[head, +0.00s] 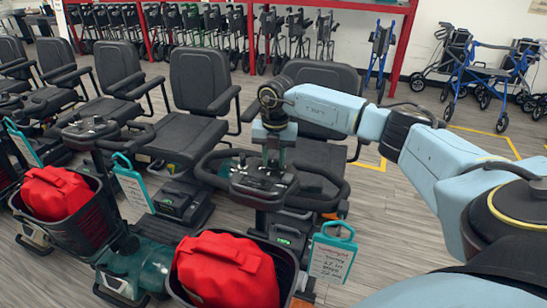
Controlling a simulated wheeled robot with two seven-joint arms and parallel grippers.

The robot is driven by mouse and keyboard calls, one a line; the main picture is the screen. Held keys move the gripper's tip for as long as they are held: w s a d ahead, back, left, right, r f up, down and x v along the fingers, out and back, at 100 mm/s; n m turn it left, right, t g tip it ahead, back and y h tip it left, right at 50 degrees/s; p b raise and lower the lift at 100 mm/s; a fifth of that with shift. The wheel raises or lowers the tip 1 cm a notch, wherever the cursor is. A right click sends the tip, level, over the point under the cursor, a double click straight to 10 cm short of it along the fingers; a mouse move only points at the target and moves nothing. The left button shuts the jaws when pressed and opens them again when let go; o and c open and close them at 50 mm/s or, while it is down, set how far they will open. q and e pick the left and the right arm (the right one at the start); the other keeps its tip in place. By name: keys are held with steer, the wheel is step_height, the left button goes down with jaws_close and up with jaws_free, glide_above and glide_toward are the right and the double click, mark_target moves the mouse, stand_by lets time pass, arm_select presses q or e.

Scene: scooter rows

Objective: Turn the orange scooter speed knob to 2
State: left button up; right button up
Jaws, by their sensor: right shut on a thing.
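The scooter in the front middle has a black control console (264,182) between looped handlebars, with a red bag in its front basket. A small patch of orange (301,302) shows low beside that basket; most of its body is hidden. My right gripper (269,167) points down onto the console and is shut on the speed knob there. The fingers cover the knob, so its setting and the numbers cannot be read. My left gripper is not in view.
A tag (332,254) hangs by the right handlebar. The red bag (228,270) fills the basket below the console. A teal scooter (143,266) stands close on the left. Black seats line up behind; blue walkers (483,75) stand at the back right.

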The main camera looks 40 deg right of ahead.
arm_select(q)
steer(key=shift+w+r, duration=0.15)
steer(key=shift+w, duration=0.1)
arm_select(e)
steer(key=shift+n, duration=0.3)
steer(key=shift+r+n, duration=0.1)
steer(key=shift+n, duration=0.5)
steer(key=n+p, duration=0.1)
steer(key=n, duration=0.2)
steer(key=shift+d+n+t+y, duration=0.1)
steer(key=shift+n+t+y, duration=0.2)
steer(key=shift+y, duration=0.1)
steer(key=n, duration=0.2)
steer(key=shift+n, duration=0.3)
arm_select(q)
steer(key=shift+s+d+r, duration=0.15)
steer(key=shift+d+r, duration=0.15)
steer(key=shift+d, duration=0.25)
arm_select(e)
steer(key=shift+d+n+y, duration=0.1)
steer(key=shift+n+y, duration=0.3)
steer(key=shift+n, duration=1.5)
steer(key=o, duration=1)
